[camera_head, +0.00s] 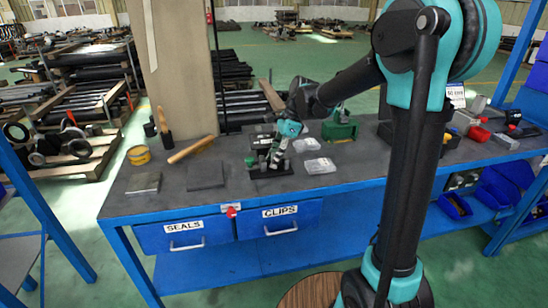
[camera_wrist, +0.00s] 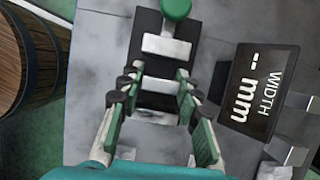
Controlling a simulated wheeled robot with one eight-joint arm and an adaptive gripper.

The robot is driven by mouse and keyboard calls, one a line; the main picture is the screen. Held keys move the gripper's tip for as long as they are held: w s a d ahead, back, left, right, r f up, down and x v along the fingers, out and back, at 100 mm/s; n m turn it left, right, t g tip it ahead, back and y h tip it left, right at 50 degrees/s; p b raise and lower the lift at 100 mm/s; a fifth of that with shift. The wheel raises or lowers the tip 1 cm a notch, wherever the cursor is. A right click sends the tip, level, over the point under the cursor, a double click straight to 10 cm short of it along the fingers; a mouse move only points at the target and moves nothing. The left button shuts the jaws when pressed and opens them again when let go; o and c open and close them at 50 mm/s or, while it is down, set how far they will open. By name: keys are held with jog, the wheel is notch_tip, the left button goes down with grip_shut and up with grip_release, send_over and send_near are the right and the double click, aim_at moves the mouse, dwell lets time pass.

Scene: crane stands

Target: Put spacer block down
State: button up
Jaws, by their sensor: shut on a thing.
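My gripper (camera_head: 275,160) points down over a black measuring fixture (camera_head: 272,172) on the workbench. In the wrist view its green-padded fingers (camera_wrist: 157,88) are shut on a pale grey metal block (camera_wrist: 158,86), which I take as the spacer block. The block sits between the fingertips, above or on the fixture's dark base. I cannot tell whether it touches the base. The fixture has a green knob (camera_wrist: 176,9) and a pale jaw (camera_wrist: 166,46) beyond the fingers. Its dark display (camera_wrist: 258,90) reads "WIDTH -- mm". In the head view the block is hidden by my gripper.
The grey bench top (camera_head: 230,196) holds a dark flat pad (camera_head: 206,175), a metal plate (camera_head: 144,183), a yellow tin (camera_head: 138,155), clear boxes (camera_head: 319,166) and a green device (camera_head: 340,130). A beige post (camera_head: 180,70) rises behind the left side. A wooden barrel (camera_head: 310,291) stands in front.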

jog(key=shift+f, duration=0.1)
jog(key=o, duration=1.2)
jog(key=shift+c, duration=0.2)
jog(key=v, duration=1.2)
